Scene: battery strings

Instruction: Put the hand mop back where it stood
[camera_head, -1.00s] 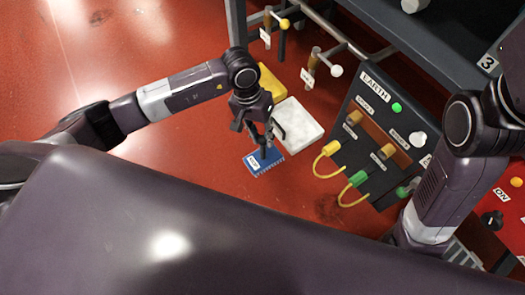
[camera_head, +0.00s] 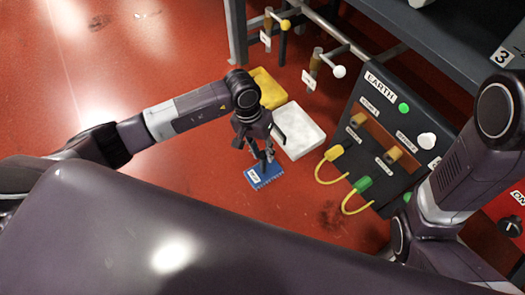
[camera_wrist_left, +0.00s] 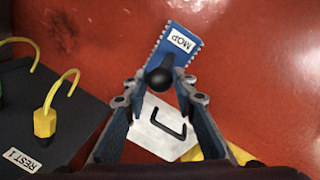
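The hand mop (camera_head: 262,177) is a small blue pad with a fringed edge, a MOP label and a dark upright handle. My left gripper (camera_head: 265,155) is above it, its fingers closed in around the handle. In the left wrist view the mop's pad (camera_wrist_left: 180,43) lies beyond the fingertips, and its round black handle top (camera_wrist_left: 159,79) sits between them. Whether the pad touches the red floor I cannot tell. My right arm shows at the right, but its gripper is out of view.
A white slab (camera_head: 299,131) with a black handle and a yellow item (camera_head: 268,89) lie beside the mop. The EARTH panel (camera_head: 376,110) with looped cables stands right of it. A rack with rods is behind. The floor at left is clear.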

